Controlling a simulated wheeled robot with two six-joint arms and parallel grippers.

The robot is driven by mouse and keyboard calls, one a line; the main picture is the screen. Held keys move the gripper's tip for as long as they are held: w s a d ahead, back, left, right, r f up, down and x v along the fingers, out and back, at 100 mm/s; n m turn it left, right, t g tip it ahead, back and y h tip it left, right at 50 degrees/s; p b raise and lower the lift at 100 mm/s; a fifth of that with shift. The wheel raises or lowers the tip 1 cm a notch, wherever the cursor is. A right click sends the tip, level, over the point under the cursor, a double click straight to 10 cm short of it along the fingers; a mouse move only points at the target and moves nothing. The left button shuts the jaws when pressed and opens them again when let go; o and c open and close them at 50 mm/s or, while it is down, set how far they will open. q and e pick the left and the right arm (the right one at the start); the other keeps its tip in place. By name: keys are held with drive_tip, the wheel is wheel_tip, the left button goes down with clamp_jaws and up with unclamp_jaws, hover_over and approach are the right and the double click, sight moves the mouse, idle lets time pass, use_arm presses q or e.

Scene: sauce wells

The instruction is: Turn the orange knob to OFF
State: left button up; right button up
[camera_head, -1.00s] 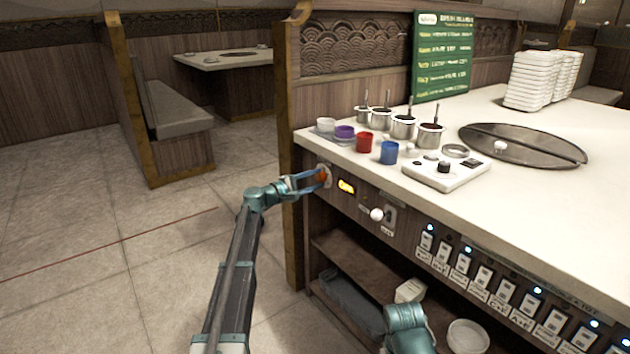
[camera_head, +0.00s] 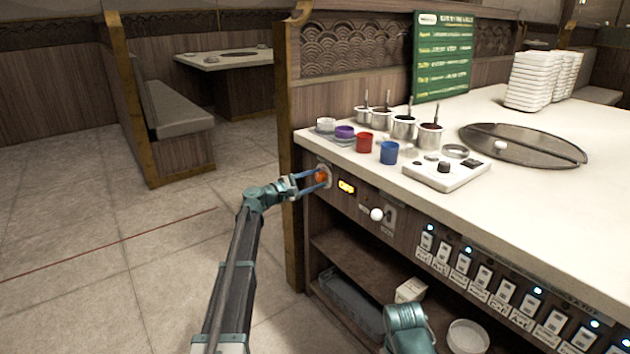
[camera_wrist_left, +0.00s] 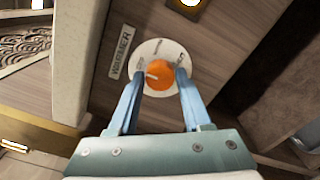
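The orange knob (camera_head: 321,176) sits on a pale round dial on the counter's front panel, near its left corner. In the left wrist view the knob (camera_wrist_left: 160,75) has a white mark toward its left side. The dial (camera_wrist_left: 158,50) carries small lettering that I cannot read surely, beside a "WARMER" label (camera_wrist_left: 121,52). My left gripper (camera_head: 316,180) is at the knob. My right gripper is not in view; only part of that arm shows.
An amber lit display (camera_head: 346,187) and a white ball-shaped knob (camera_head: 377,214) are right of the dial. A row of switches (camera_head: 463,263) continues along the front. Cups and sauce wells stand on the counter (camera_head: 530,205) above. Open shelves (camera_head: 350,250) lie below.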

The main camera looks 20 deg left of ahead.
use_arm(q)
drive_tip(key=o, duration=0.3)
drive_tip(key=shift+o, duration=0.2)
drive_tip(key=v, duration=1.4)
